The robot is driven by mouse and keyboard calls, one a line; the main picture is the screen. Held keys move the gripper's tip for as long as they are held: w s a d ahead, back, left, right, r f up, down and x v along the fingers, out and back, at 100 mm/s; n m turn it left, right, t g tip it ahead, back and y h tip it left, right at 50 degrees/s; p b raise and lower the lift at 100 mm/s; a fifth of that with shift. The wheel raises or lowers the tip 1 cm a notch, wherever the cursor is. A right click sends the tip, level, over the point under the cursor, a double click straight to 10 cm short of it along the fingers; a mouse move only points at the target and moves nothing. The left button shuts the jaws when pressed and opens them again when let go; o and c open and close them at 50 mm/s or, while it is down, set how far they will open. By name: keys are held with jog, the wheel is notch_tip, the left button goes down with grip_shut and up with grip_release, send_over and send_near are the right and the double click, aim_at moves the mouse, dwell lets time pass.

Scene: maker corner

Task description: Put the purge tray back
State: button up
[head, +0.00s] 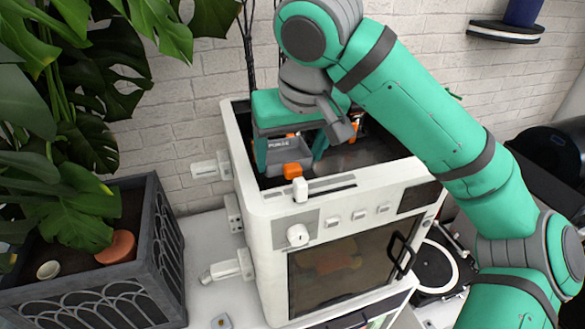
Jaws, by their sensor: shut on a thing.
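The purge tray (283,157) is a small grey box marked "PURGE", with an orange tab (292,171) at its front. It is inside the open top of the white printer-like machine (262,225), near the left side. My gripper (290,163) comes down from above, with one green finger on each side of the tray, and is shut on it. The tray looks upright. Whether its underside touches anything is hidden.
The machine's rim surrounds the dark top opening (375,150), with more orange parts behind the gripper. A planter (95,285) with large leaves stands at left. A black turntable-like device (440,268) is at right. A brick wall is behind.

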aim_at(296, 163)
jog(key=shift+w+d+f, duration=0.15)
jog(key=shift+d+f, duration=0.2)
jog(key=shift+f, duration=0.05)
jog(key=shift+w+f, duration=0.1)
jog(key=shift+f, duration=1.6)
jog(key=o, duration=0.9)
jog(key=shift+f, duration=0.1)
jog(key=v, duration=1.2)
